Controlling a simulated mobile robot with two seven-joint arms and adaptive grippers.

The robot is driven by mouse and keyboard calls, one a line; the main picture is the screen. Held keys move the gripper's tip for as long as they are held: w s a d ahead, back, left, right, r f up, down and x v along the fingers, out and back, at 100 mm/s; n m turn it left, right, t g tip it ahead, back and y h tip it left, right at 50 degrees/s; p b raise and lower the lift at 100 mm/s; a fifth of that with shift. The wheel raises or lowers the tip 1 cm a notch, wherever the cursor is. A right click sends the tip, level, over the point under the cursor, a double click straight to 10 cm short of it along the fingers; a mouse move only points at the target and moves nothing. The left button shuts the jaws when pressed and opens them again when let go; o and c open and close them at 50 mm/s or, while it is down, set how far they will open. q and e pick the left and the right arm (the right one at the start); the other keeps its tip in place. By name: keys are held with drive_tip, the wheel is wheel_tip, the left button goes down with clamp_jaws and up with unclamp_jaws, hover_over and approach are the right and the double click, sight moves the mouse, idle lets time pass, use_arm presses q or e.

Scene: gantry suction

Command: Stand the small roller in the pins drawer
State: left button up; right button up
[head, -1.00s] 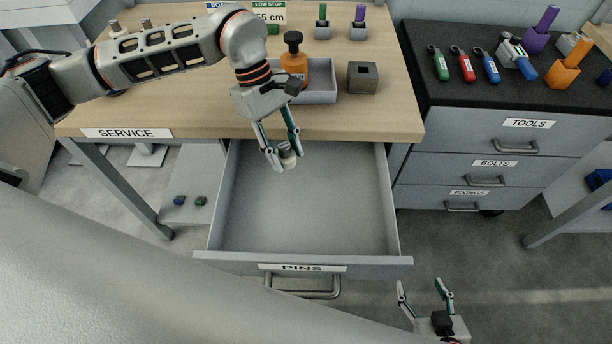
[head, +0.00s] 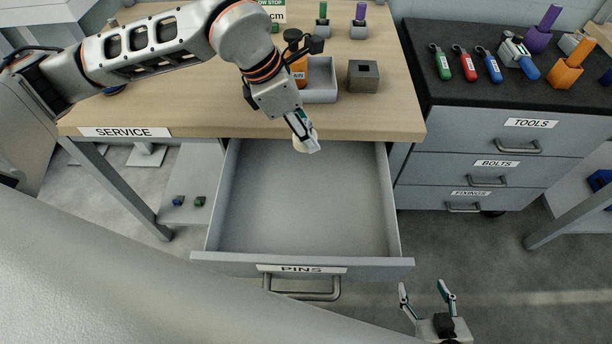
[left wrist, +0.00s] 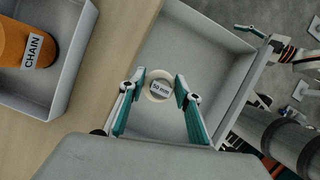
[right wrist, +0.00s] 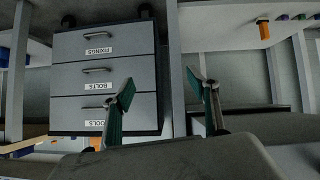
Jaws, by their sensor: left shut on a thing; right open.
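The small roller (left wrist: 160,89) is a pale cylinder with a "30 mm" label, seen end-on in the left wrist view. My left gripper (left wrist: 159,90) is shut on it. In the head view my left gripper (head: 305,142) holds the roller (head: 301,147) above the back part of the open drawer, near the table's front edge; the fingers partly hide it. The pins drawer (head: 300,268) is pulled out, its inside is bare, and it also shows in the left wrist view (left wrist: 195,50). My right gripper (head: 428,297) is open and empty, right of the drawer's front.
The wooden service table (head: 200,115) overhangs the drawer's back. On it are a grey tray (head: 322,92) with an orange bottle (head: 300,72), and a grey block (head: 362,77). A drawer cabinet (head: 480,143) stands to the right. The drawer's floor is clear.

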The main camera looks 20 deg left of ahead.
use_arm(q)
wheel_tip(320, 180, down, 12)
drive_tip(key=shift+f+b, duration=0.25)
drive_tip(key=shift+b, duration=0.25)
wheel_tip(320, 180, down, 4)
drive_tip(key=shift+f+b, duration=0.15)
drive_tip(key=shift+b, duration=0.15)
drive_tip(key=o, duration=1.1)
drive_tip(key=shift+o, duration=0.4)
